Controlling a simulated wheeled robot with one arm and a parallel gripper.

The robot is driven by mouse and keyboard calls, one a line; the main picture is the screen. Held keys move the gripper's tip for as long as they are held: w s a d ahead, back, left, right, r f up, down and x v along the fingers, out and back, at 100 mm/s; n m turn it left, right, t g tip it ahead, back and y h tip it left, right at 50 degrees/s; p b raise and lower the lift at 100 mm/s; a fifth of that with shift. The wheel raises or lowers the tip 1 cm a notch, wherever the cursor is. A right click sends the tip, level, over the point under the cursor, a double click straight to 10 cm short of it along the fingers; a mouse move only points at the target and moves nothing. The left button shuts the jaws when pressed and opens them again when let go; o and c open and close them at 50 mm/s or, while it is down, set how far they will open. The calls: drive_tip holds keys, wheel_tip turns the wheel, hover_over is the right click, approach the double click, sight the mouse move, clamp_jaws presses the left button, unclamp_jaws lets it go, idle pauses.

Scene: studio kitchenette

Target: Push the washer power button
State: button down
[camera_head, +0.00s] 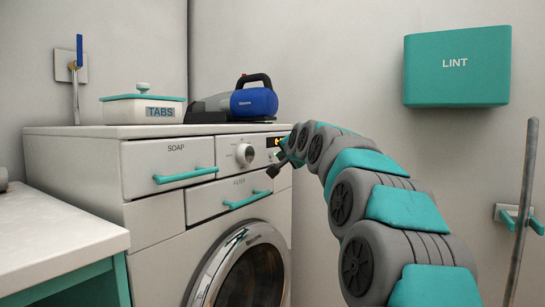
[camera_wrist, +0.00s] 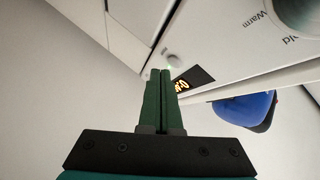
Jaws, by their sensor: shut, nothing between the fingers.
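The white washer (camera_head: 150,230) stands at the left in the head view, with its control panel at the upper right. A dial (camera_head: 245,154) and an orange-lit display (camera_head: 274,142) are on that panel. In the wrist view, a small round grey button (camera_wrist: 173,60) with a green glint beside it sits near the lit display (camera_wrist: 195,80). My gripper (camera_head: 272,171) is in front of the panel's right end. In the wrist view my gripper (camera_wrist: 162,73) is shut and empty, its tips close beside the button; I cannot tell whether they touch it.
A blue handheld vacuum (camera_head: 254,102) and a white TABS box (camera_head: 143,108) stand on the washer. Soap (camera_head: 183,177) and filter (camera_head: 246,199) drawers have teal handles. A teal LINT box (camera_head: 457,67) hangs on the right wall. A white counter (camera_head: 55,238) is at the left.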

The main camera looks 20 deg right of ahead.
drive_tip(key=s+d, duration=0.2)
drive_tip(key=s+d+b, duration=0.1)
drive_tip(key=s, duration=0.1)
drive_tip(key=shift+s+d, duration=0.35)
idle(0.3)
